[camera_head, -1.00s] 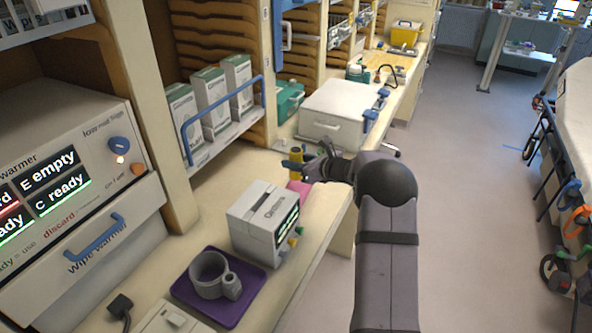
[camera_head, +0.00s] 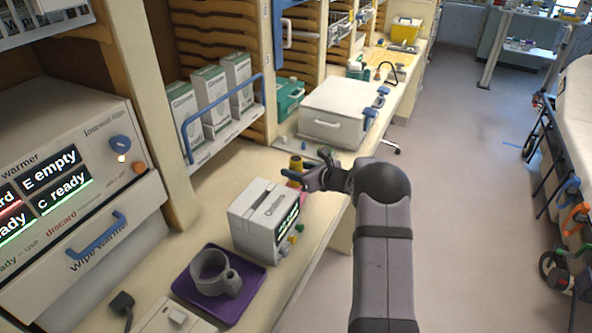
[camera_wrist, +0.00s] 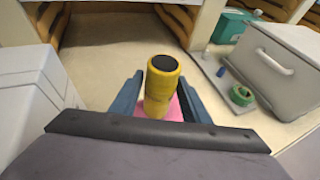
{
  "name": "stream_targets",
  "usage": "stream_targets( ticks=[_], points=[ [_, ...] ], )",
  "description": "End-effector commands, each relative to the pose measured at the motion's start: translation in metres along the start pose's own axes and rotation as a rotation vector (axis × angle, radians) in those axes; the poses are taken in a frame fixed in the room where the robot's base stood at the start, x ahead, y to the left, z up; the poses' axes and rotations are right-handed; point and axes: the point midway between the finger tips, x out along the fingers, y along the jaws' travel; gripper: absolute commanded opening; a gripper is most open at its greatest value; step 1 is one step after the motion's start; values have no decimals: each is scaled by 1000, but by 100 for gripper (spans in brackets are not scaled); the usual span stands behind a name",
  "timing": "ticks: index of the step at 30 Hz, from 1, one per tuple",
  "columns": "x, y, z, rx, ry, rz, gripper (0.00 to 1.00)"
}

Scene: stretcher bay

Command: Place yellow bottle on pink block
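The yellow bottle (camera_head: 295,166) with a dark top is upright at the tip of my gripper (camera_head: 304,178), over the counter beyond the small white box-shaped device. In the wrist view the bottle (camera_wrist: 161,88) stands between the two blue fingers of my gripper (camera_wrist: 162,92), which are closed in on its sides. The pink block (camera_head: 303,197) is mostly hidden behind the device and my gripper. In the wrist view the block (camera_wrist: 176,108) shows under and behind the bottle's lower part. I cannot tell whether the bottle's base touches the block.
The white device (camera_head: 262,218) with coloured knobs stands close on the near side. A grey cup (camera_head: 212,272) sits on a purple tray (camera_head: 190,291). A large white case (camera_head: 335,112) stands beyond, with a green tape roll (camera_wrist: 242,95) beside it.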

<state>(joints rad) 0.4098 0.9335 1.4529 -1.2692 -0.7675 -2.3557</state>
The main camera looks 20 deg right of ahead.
Motion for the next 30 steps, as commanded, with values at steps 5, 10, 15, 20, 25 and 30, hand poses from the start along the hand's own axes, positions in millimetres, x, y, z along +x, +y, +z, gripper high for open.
stream_targets(
  ticks=[5,10,15,20,25,30],
  points=[
    [0,0,0,0,0,0,52],
    [0,0,1,0,0,0,52],
    [-2,0,5,0,1,0,52],
    [-17,-1,2,-1,0,-2,52],
    [-42,-1,1,-1,-1,-3,52],
    [-71,-2,1,0,-1,-4,52]
  ],
)
